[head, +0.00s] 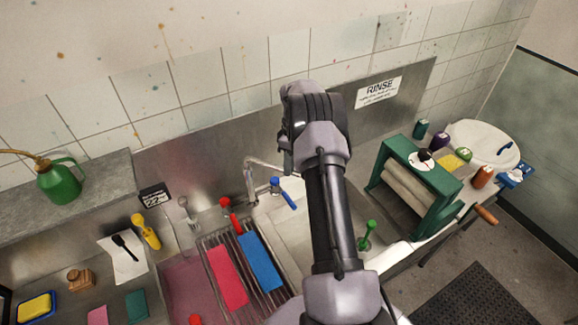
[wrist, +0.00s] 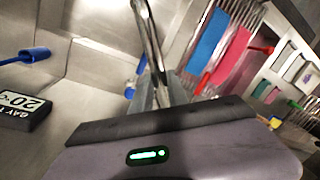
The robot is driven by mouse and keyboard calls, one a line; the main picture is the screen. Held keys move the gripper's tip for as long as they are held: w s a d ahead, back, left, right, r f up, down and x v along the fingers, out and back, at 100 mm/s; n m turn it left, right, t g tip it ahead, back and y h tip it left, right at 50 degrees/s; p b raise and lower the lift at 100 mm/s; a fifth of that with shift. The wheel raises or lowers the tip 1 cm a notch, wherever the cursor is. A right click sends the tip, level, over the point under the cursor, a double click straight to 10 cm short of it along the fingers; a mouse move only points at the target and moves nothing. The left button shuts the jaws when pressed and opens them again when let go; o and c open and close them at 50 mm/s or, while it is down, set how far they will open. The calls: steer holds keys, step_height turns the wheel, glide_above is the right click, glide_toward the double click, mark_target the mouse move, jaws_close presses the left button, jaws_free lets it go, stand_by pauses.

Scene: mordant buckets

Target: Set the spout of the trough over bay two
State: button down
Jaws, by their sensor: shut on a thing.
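The trough is a steel sink whose basin (head: 296,235) lies in the middle; a bay with pink liquid (head: 185,280) is to its left. The thin steel spout (head: 265,163) rises at the back wall and reaches right, where my arm hides its end. In the wrist view the spout (wrist: 148,45) runs down to my gripper (wrist: 155,95), which is shut on it. The bare grey basin (wrist: 95,70) shows left of the spout there. I cannot tell which bay is two.
A rack (head: 272,288) with red and blue cloths covers part of the left bay. A red tap handle (head: 226,203) and blue tap handle (head: 285,195) flank the spout. A green wringer (head: 420,180) stands at right. A green brush (head: 367,234) is near the basin's right side.

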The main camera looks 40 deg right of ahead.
steer(key=c, duration=1.3)
jaws_free()
steer(key=w+d+r+p, duration=0.1)
steer(key=d+r+p, duration=0.2)
steer(key=r, duration=1.4)
steer(key=shift+w, duration=0.25)
